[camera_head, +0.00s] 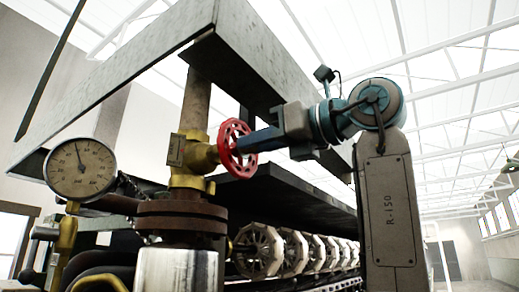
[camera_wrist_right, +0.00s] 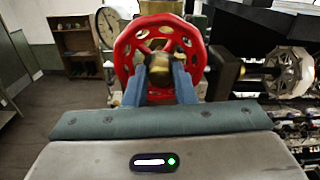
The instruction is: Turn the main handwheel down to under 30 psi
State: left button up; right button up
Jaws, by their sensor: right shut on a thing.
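The red handwheel (camera_head: 237,149) stands upright on the side of a brass valve (camera_head: 196,155) on a vertical pipe. My right gripper (camera_head: 243,143) comes from the right and is shut on the handwheel. In the right wrist view the wheel (camera_wrist_right: 125,48) fills the upper middle. The blue fingers of my right gripper (camera_wrist_right: 160,72) reach its middle, one on each side of the brass hub. The round pressure gauge (camera_head: 81,169) is left of the valve. Its needle points nearly straight up, slightly left; the numbers are too small to read. My left gripper is not in view.
A dark flanged pipe joint (camera_head: 181,217) sits below the valve. A row of pale reels (camera_head: 295,250) runs back to the right under a dark shelf. A grey metal hood (camera_head: 262,55) hangs above. The wrist view also shows a wooden shelf unit (camera_wrist_right: 78,40).

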jog(key=m+b, duration=0.6)
jog(key=m, duration=1.5)
jog(key=shift+b, duration=0.4)
jog(key=shift+r, duration=0.1)
jog(key=o, duration=0.9)
jog(key=shift+a, duration=0.1)
jog(key=shift+c, duration=0.2)
jog(key=shift+w, duration=0.1)
jog(key=shift+c, duration=0.2)
